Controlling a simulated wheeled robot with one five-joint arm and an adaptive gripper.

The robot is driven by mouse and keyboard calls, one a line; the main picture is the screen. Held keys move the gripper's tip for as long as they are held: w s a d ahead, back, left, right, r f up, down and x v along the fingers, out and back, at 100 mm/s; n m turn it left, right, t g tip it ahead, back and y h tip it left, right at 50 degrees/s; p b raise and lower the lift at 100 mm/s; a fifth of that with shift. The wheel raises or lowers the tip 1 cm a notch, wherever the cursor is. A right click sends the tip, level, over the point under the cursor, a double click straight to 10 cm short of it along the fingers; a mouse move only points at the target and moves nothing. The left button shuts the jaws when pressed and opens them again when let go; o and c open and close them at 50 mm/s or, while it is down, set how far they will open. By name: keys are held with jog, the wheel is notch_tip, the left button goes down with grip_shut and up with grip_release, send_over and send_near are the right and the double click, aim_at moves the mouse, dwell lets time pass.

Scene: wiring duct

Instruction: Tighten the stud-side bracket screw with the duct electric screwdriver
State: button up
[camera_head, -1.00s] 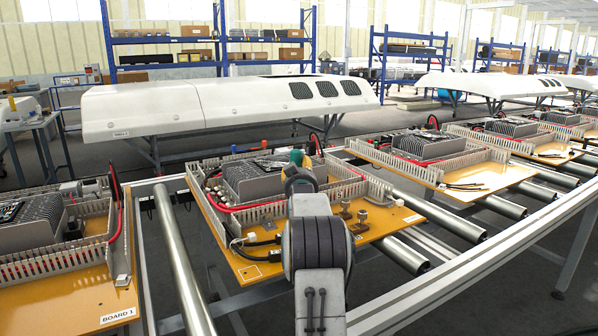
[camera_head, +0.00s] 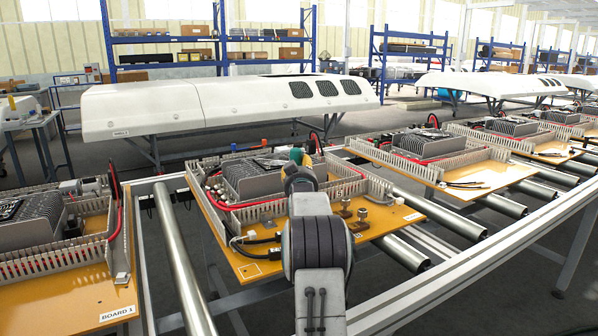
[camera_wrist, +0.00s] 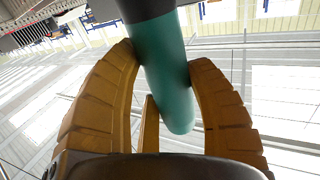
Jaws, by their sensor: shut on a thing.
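The electric screwdriver (camera_wrist: 172,85) has a teal handle with a dark section at the top of the wrist view. My gripper (camera_wrist: 166,62) is shut on it, with yellow-brown ridged fingers on both sides of the handle. In the head view the teal handle (camera_head: 297,156) shows above my gripper (camera_head: 306,163), over the middle board (camera_head: 215,215). The screwdriver's tip is hidden in both views. Two metal studs (camera_head: 362,214) stand on brown blocks at the right of my arm. I cannot make out the bracket screw.
The middle board carries a finned grey unit (camera_head: 247,178), slotted grey ducts and red and black cables. It rests on a roller conveyor with bare rollers (camera_head: 178,255) to its left. Other boards lie on both sides. A white cover (camera_head: 215,105) stands behind.

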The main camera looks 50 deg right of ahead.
aim_at(299, 149)
jog(key=shift+f, duration=0.15)
jog(key=shift+r+p, duration=1.9)
jog(key=shift+r, duration=1.45)
